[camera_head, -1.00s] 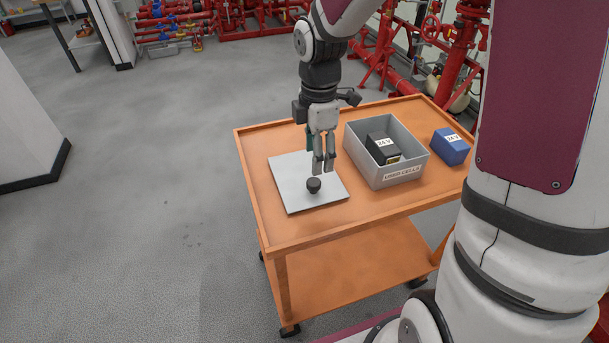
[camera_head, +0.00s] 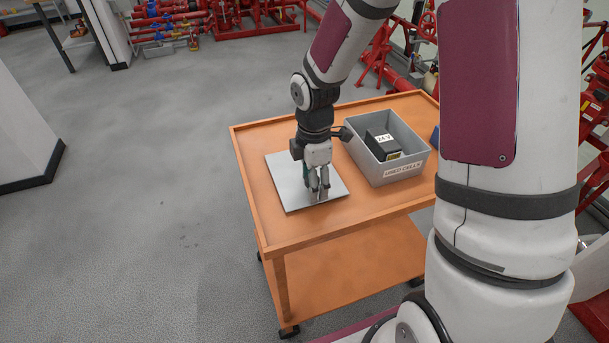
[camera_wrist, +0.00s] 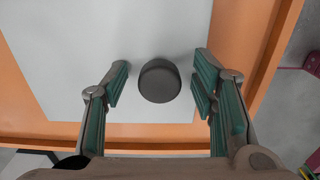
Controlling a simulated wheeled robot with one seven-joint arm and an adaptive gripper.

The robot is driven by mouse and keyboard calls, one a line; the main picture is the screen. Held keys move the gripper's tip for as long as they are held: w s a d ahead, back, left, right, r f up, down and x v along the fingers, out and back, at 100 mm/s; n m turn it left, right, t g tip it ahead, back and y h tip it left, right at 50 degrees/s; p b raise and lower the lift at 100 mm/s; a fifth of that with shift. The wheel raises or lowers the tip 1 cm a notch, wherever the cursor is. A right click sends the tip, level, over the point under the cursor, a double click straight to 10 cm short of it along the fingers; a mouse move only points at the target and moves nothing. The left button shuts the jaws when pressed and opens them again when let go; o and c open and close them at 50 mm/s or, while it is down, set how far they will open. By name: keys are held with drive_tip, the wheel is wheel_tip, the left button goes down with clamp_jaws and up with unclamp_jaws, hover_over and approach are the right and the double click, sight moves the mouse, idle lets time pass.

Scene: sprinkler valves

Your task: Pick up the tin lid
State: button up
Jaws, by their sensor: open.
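The tin lid (camera_head: 283,190) is a flat, pale grey square plate lying on the orange cart top. It also shows in the wrist view (camera_wrist: 100,40). A dark round knob (camera_wrist: 159,80) stands on it and shows between my fingers in the wrist view. My gripper (camera_head: 319,192) is open and points down over the lid, with its fingertips low near the knob. In the head view my fingers hide the knob. In the wrist view the green-padded fingers stand either side of the knob, with a gap on each side.
A grey bin (camera_head: 401,172) labelled "USED CELLS" stands right of the lid, holding a dark 24 V battery (camera_head: 382,142). A blue block (camera_head: 435,138) is partly hidden by my arm. The orange cart (camera_head: 285,237) has bare room along its front edge.

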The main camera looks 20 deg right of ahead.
clamp_jaws()
drive_tip(key=shift+r, duration=0.1)
drive_tip(key=shift+r, duration=0.5)
drive_tip(key=r, duration=0.2)
drive_tip(key=shift+s+r+p, duration=0.35)
drive_tip(key=shift+s+p, duration=0.05)
drive_tip(key=s+d+r+p, duration=0.1)
drive_tip(key=s+p, duration=0.6)
drive_tip(key=s, duration=0.8)
drive_tip(key=shift+d+r+p, duration=0.15)
drive_tip(key=shift+d+p, duration=0.15)
drive_tip(key=shift+d, duration=0.3)
